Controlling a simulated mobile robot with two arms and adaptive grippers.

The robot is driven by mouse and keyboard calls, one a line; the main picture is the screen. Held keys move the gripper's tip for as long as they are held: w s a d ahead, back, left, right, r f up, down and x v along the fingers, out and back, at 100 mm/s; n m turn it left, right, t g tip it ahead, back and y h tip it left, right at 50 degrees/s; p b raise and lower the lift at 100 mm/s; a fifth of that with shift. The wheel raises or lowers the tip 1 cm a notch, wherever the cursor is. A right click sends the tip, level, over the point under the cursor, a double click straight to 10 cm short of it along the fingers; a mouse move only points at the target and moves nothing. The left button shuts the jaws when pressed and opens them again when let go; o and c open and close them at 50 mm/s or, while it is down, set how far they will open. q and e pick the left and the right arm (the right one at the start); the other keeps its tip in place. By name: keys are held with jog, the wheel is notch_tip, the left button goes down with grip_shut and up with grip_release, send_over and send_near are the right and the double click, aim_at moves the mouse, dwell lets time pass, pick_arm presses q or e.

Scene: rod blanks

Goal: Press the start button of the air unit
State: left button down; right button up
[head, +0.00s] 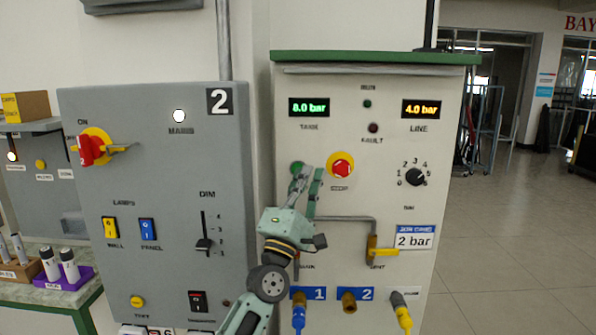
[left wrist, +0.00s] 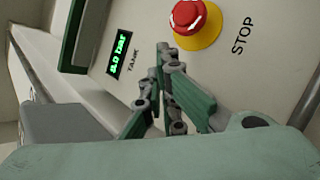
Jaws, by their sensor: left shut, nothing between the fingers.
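The air unit (head: 440,130) is a cream panel with a green top edge. Its start button appears to be the round green button (head: 297,167), partly covered by my left gripper (head: 306,172). The left gripper is shut and empty, its fingertips over or just in front of the green button; I cannot tell if they touch. The red stop button (head: 341,165) on a yellow ring is just right of the fingertips. In the left wrist view, the stop button (left wrist: 188,16) is beyond the fingertips (left wrist: 165,52), and the green button is hidden. The right gripper is out of view.
The tank display (head: 309,107) reads 8.0 bar and the line display (head: 421,108) 4.0 bar. A black dial (head: 415,176), a yellow-handled valve (head: 382,252) and hose couplings are nearby. A grey switch panel (head: 160,180) stands left. Open floor lies right.

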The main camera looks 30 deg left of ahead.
pick_arm(q)
jog(key=shift+w+a+b, duration=0.2)
jog(key=shift+w+b, duration=0.1)
jog(key=shift+b, duration=0.05)
dwell(0.4)
jog(key=shift+s+d, duration=0.15)
jog(key=shift+s+d+p, duration=0.25)
jog(key=shift+s+p, duration=0.25)
jog(key=shift+s, duration=0.05)
dwell(0.3)
jog(key=s+d+p, duration=0.1)
jog(key=s, duration=0.1)
jog(key=s+d+p, duration=0.1)
jog(key=s, duration=0.1)
jog(key=shift+s+d+p, duration=0.1)
jog(key=shift+d+p, duration=0.2)
jog(key=shift+f, duration=0.1)
dwell(0.6)
